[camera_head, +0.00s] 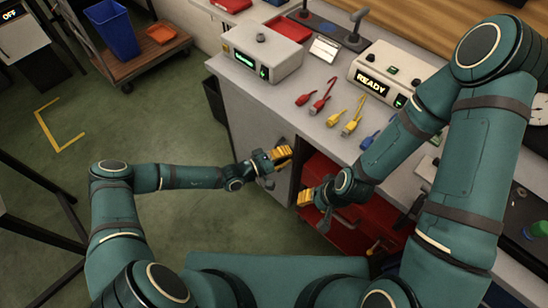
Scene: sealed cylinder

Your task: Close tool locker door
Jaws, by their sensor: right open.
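The tool locker (318,172) appears to be the open compartment under the grey counter, with red drawers or bins inside. Its door is hard to make out; a grey front panel (240,128) lies left of the opening, and I cannot tell if it is the door. My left gripper (275,165) is in front of the cabinet at the left edge of the opening; its jaw gap is not clear, nor is any contact. My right gripper (314,208) is open and empty in front of the red interior. My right arm hides part of the compartment.
On the counter stand a box with a green display (262,58), a READY box (385,75), and red (322,98) and yellow (352,120) cable connectors. A cart with a blue bin (112,30) is at the upper left. The green floor (150,130) left of the cabinet is clear.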

